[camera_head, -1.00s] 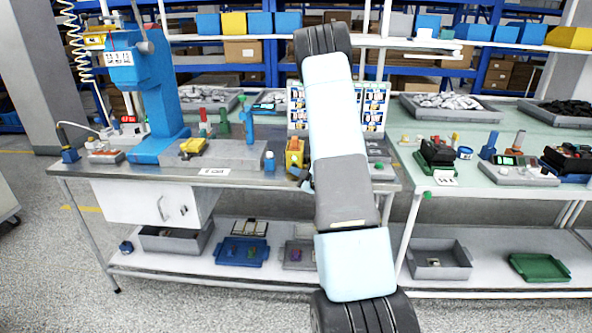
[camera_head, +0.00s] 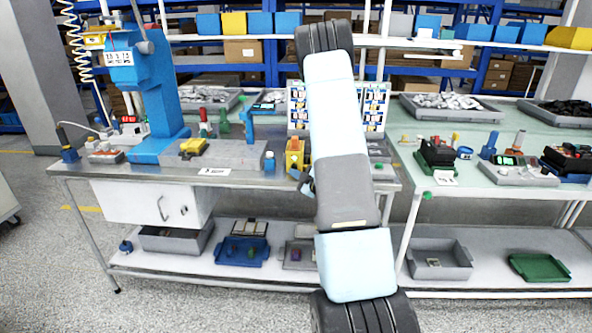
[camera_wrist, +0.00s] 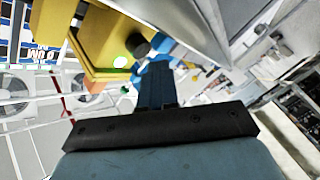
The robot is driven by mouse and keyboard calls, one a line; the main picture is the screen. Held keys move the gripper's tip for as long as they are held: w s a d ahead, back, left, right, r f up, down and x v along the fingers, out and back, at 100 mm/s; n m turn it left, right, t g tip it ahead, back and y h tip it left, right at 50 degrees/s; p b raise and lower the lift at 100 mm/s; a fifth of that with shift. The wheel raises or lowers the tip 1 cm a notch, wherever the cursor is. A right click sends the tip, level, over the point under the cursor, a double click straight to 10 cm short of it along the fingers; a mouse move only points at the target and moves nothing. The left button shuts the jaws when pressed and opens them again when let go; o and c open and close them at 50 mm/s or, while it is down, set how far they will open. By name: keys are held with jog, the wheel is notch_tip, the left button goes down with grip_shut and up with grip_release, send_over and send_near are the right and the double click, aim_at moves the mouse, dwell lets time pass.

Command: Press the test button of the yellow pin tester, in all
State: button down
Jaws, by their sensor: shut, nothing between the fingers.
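The yellow pin tester (camera_head: 294,155) stands at the front edge of the grey bench, just left of my arm in the head view. In the head view my gripper (camera_head: 305,181) shows only partly beside my arm, below the tester's face.
A blue press (camera_head: 155,95) stands at the bench's left. A grey plate with a yellow block (camera_head: 193,147) and a small blue piece (camera_head: 269,162) lie left of the tester. A label board (camera_head: 375,108) stands behind my arm. Bins rest on the lower shelf (camera_head: 200,262).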

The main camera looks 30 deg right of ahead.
jog(key=s+a, duration=0.1)
jog(key=s, duration=0.1)
jog(key=s+a, duration=0.1)
jog(key=s, duration=0.1)
jog(key=shift+a, duration=0.4)
dwell(0.9)
